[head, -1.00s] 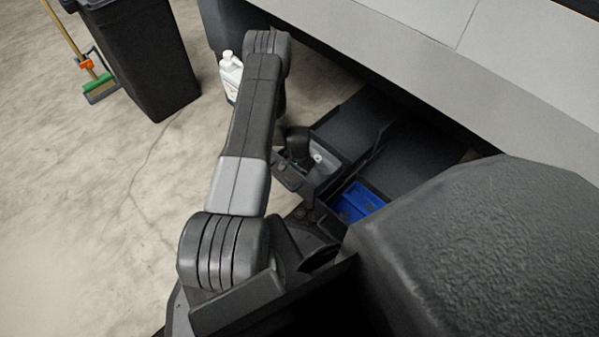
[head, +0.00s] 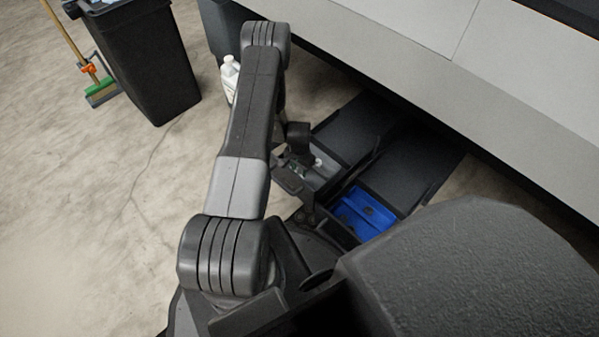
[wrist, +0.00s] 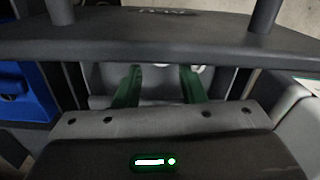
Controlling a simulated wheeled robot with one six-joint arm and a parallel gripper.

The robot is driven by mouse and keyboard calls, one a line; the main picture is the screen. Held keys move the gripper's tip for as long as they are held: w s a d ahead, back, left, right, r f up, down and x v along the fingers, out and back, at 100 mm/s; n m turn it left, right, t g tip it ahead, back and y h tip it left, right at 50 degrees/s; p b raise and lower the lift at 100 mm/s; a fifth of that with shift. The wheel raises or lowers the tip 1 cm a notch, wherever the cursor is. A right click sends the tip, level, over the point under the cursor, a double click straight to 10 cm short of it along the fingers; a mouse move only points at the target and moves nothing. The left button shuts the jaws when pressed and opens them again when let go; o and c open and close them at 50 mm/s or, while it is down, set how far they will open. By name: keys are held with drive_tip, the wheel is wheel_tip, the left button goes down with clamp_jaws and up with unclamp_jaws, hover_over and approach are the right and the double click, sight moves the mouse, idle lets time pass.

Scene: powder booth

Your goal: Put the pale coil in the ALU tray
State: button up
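My gripper (wrist: 159,86) shows two green fingers standing apart, with no object visibly clamped between them. In the head view my gripper (head: 298,173) is partly hidden by my arm, low over a grey bin (head: 322,172). A small pale piece (head: 318,161) shows in that bin. Pale bits beyond the fingers in the wrist view (wrist: 195,68) may be the coil, but its shape is cut off by a dark bar.
A blue bin (head: 348,219) with dark pieces stands right of the grey bin. Black trays (head: 402,172) lie behind, under the large grey housing (head: 440,75). A white bottle (head: 230,76), a black waste bin (head: 140,62) and a broom (head: 100,88) stand on the left.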

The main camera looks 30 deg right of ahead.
wheel_tip(320, 180, up, 8)
drive_tip(key=p, duration=0.1)
drive_tip(key=shift+f+p, duration=0.25)
drive_tip(key=shift+p, duration=0.1)
drive_tip(key=shift+c, duration=0.5)
idle(0.3)
